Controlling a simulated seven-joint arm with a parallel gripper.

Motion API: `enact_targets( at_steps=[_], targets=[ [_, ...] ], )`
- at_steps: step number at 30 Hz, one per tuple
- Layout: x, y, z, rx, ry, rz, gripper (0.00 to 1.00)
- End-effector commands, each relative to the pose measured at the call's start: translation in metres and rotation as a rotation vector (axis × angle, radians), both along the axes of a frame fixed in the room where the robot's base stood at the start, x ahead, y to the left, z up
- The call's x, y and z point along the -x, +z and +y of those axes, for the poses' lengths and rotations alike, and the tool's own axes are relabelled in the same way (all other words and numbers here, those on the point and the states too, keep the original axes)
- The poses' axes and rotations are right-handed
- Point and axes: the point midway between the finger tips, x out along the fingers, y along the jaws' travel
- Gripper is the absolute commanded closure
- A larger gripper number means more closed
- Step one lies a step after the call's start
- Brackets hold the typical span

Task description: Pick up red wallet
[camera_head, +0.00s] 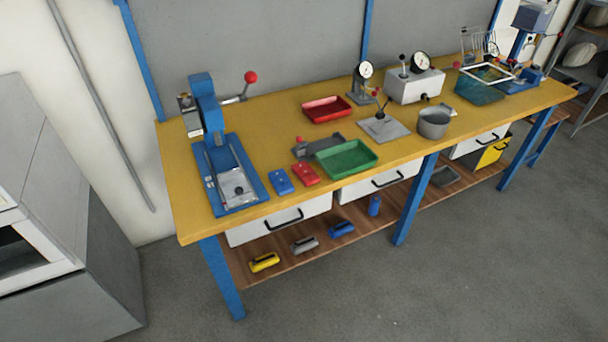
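A small red block-like item (305,174), which appears to be the red wallet, lies flat on the yellow workbench top (235,222) near its front edge. A similar blue item (281,182) lies just to its left, very close to it. The green tray (347,158) is close to its right. My gripper is not in view, and nothing hides the red item.
A blue press (216,125) stands left of the items. A grey fixture (313,146) lies behind them, with a red tray (327,109) farther back. A grey pot (433,122) and gauges stand to the right. The floor in front is clear.

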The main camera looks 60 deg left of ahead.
Motion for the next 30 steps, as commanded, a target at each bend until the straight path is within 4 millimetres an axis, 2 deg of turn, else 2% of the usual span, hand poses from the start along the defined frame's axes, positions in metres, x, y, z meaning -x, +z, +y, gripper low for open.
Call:
enact_targets(
  at_steps=[10,19,30],
  targets=[
    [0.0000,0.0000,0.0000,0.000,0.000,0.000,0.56],
    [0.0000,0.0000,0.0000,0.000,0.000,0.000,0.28],
    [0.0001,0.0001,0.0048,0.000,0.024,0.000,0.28]
  ],
)
